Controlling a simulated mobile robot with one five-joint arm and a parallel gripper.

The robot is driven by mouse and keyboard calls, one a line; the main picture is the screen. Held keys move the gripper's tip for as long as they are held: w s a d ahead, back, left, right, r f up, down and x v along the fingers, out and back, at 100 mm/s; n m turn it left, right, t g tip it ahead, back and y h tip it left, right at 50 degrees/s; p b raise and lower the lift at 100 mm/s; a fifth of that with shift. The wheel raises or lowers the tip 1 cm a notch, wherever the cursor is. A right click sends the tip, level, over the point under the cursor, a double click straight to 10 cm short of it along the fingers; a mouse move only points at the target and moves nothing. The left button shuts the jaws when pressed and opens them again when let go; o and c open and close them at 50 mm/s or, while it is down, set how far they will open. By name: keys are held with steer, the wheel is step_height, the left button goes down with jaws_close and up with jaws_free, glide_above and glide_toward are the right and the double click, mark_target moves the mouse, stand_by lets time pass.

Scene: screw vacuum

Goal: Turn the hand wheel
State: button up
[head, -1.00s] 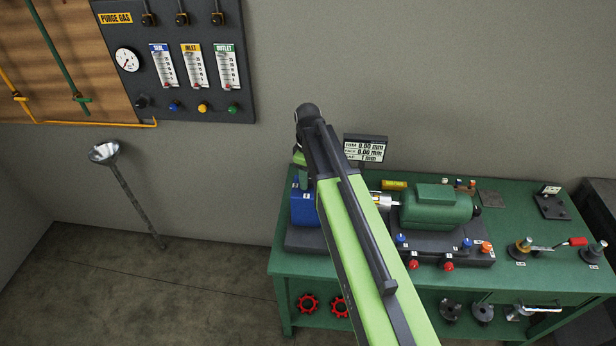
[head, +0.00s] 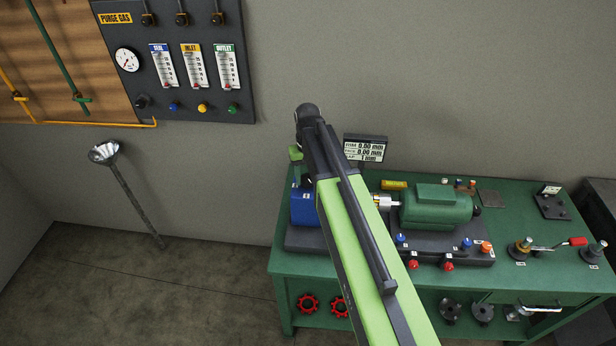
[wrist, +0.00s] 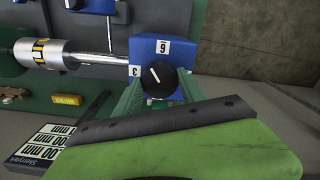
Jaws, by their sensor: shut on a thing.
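The hand wheel (wrist: 158,79) is a black round knob with a white pointer line, on the face of a blue block (wrist: 148,47) with white number plates. In the wrist view the pointer slants toward the upper left, between the 3 and the 6. My gripper (wrist: 160,92) has its green fingers on both sides of the knob, shut on it. In the head view the blue block (head: 303,208) stands at the bench's left end. My arm hides the wheel there, and the gripper (head: 296,154) shows only in part.
A silver coupling (head: 383,201) and shaft join the block to a green motor (head: 436,207). A display (head: 366,148) stands behind. Red wheels (head: 308,305) hang below the green bench (head: 535,210). The floor at left is mostly clear.

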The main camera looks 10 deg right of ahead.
mark_target(308, 178)
steer(key=m, duration=0.6)
steer(key=shift+m, duration=0.4)
stand_by(0.4)
steer(key=o, duration=1.4)
steer(key=shift+c, duration=0.2)
step_height(308, 178, up, 17)
steer(key=p, duration=1.7)
steer(key=shift+r, duration=0.2)
